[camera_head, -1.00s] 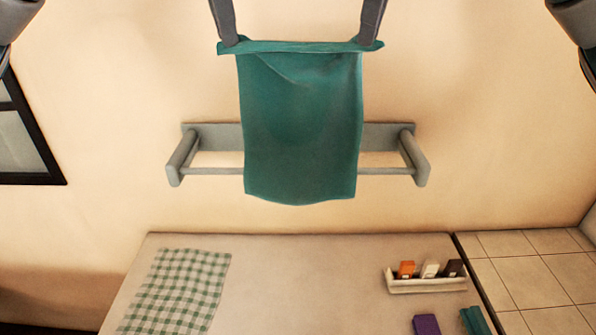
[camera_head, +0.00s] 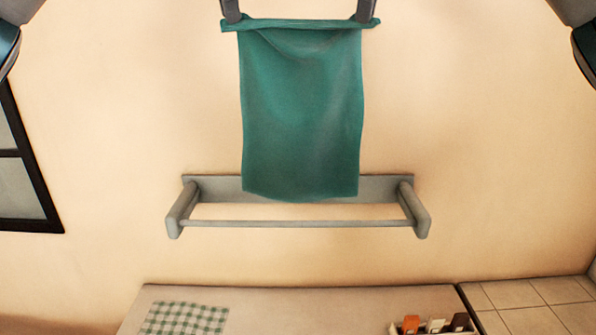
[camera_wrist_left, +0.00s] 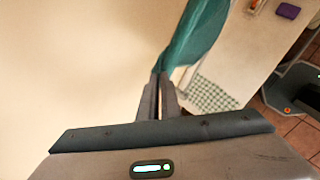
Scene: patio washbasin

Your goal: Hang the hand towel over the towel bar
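My left gripper (camera_head: 231,20) is shut on the towel's top left corner. My right gripper (camera_head: 366,18) is shut on its top right corner. The grey towel bar (camera_head: 300,223) is on the wall below. The towel's lower edge overlaps the bar's back plate in the head view and ends above the rod. The left wrist view shows my left gripper (camera_wrist_left: 157,85) closed on the towel (camera_wrist_left: 195,35). The distance between towel and bar is hard to tell.
A counter (camera_head: 270,300) runs along below the bar, with a green checked cloth (camera_head: 185,318) and a small tray of coloured blocks (camera_head: 434,325). A dark-framed window (camera_head: 25,170) is at left. The wall around the bar is bare.

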